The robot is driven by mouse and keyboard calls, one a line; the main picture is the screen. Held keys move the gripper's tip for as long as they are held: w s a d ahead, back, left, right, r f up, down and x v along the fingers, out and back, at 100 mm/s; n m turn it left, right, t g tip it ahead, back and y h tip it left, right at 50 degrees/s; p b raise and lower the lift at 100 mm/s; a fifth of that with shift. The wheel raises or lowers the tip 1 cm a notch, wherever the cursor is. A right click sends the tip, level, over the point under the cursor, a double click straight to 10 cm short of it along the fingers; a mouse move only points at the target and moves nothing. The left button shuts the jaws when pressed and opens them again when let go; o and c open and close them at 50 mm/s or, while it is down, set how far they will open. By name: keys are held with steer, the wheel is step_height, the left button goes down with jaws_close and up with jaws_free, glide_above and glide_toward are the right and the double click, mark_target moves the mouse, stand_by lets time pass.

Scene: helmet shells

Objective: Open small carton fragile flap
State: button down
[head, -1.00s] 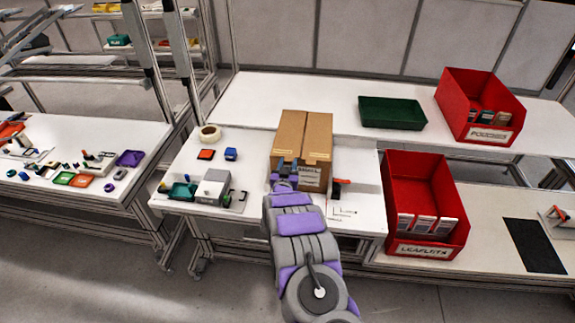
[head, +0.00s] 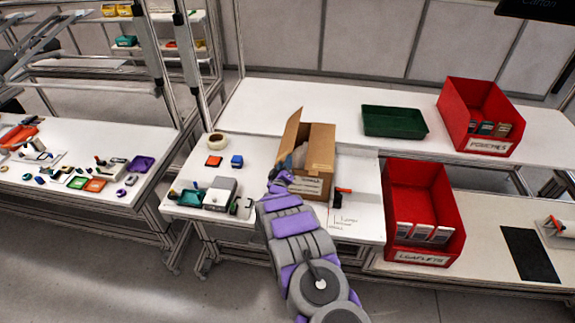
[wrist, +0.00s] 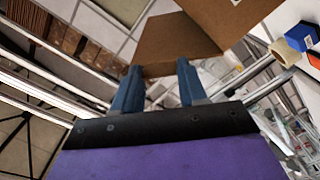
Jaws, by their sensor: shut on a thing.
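The small brown carton (head: 318,162) stands on the white workbench, with a printed label on its front. Its left flap (head: 291,136) is raised and stands steeply up; the right flap (head: 322,147) still lies about level over its half. My gripper (head: 279,178) is at the carton's front left corner. In the wrist view my gripper (wrist: 162,80) has its two blue fingers at the edge of a brown cardboard flap (wrist: 178,42), shut on it. The inside of the carton is mostly hidden.
A tape roll (head: 218,142), a red block (head: 214,161) and a blue block (head: 237,161) lie left of the carton. A grey box (head: 220,192) stands at front left. A red bin (head: 425,205) stands right, and a green tray (head: 394,122) behind.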

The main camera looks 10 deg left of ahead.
steer(key=shift+a+r+n+p, duration=0.2)
steer(key=shift+a+n, duration=0.75)
steer(key=shift+n, duration=0.5)
steer(key=shift+a+r+n+p, duration=0.2)
steer(key=shift+a+n, duration=0.8)
steer(key=shift+n, duration=0.5)
steer(key=shift+a+r+n+p, duration=0.2)
steer(key=shift+a+n, duration=0.75)
steer(key=shift+n, duration=0.5)
steer(key=shift+f, duration=0.1)
steer(key=c, duration=1)
jaws_free()
steer(key=o, duration=0.4)
steer(key=shift+w+a, duration=0.1)
